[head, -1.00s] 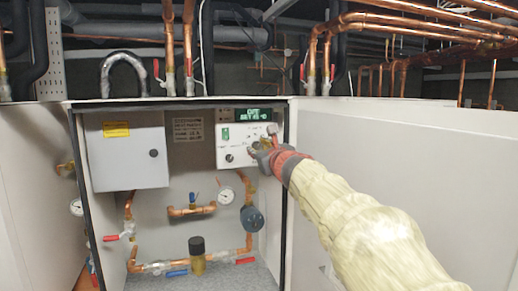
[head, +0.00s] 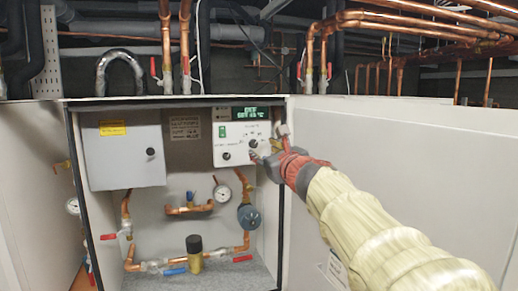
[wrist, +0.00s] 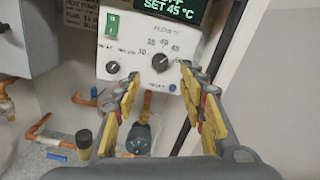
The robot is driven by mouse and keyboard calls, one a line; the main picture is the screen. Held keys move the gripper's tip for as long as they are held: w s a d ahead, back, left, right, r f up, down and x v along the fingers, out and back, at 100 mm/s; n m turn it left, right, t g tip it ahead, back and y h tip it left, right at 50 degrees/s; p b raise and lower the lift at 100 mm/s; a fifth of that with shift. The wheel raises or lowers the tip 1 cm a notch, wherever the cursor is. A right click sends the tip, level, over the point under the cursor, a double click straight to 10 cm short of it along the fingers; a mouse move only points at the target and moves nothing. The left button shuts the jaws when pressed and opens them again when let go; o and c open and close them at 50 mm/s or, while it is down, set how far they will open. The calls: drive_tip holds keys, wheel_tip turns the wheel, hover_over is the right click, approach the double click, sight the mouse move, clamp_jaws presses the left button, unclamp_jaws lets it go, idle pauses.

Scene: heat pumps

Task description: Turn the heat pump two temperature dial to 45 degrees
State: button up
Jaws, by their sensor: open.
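The white control panel (head: 240,140) has a dark display (head: 251,114) with green text; in the wrist view the display (wrist: 172,10) reads SET 45 °C, its top line cut off. The round black temperature dial (wrist: 160,62) sits below it among printed numbers from 30 upward. It also shows in the head view (head: 253,143). Its exact pointer angle is hard to make out. My gripper (wrist: 160,77) is open and empty, its yellow-padded fingers either side of the dial in the picture and seemingly apart from it. In the head view my gripper (head: 269,145) is at the panel's right side.
A second black knob (wrist: 112,68) is left of the dial, with a green switch (wrist: 112,22) above it. A grey box (head: 124,155) hangs at the left. Copper pipes, valves and a gauge (head: 222,193) are below. The open white door (head: 400,165) stands close on the right.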

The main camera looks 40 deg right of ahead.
drive_tip(key=v, duration=0.4)
drive_tip(key=shift+s, duration=0.1)
drive_tip(key=shift+f, duration=0.1)
idle(0.4)
